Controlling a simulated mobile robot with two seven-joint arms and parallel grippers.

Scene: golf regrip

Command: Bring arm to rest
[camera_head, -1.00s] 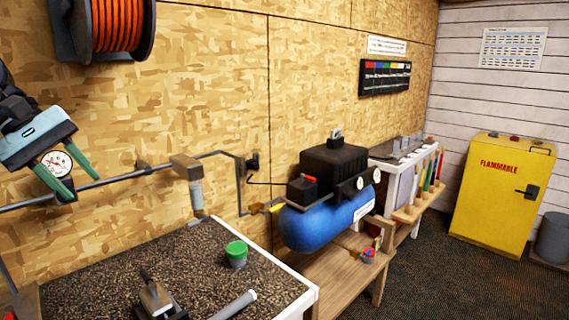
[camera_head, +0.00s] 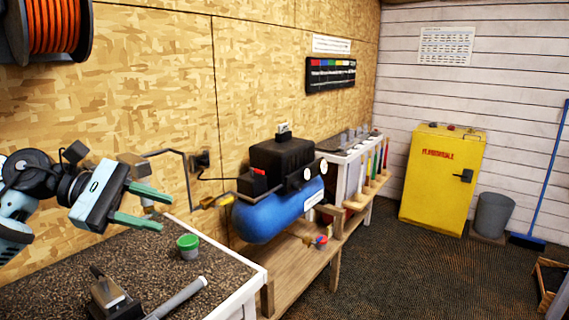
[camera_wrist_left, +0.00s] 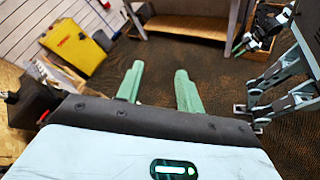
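My left gripper (camera_head: 165,212) is raised above the far side of the dark speckled bench top (camera_head: 75,257) in the head view. Its two green fingers point right and are apart, with nothing between them. In the left wrist view the same fingers (camera_wrist_left: 160,72) are spread over the dark floor. My right arm (camera_wrist_left: 285,80) shows at the right of the left wrist view. What looks like its gripper (camera_wrist_left: 240,46) is small and dark there, and I cannot tell its opening.
A green-lidded cup (camera_head: 188,246), a grey tube (camera_head: 178,299) and a clamp-like tool (camera_head: 112,300) are on the bench. A blue compressor (camera_head: 280,210) stands on a wooden stand beyond. A yellow cabinet (camera_head: 441,178) stands far right. The floor between is clear.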

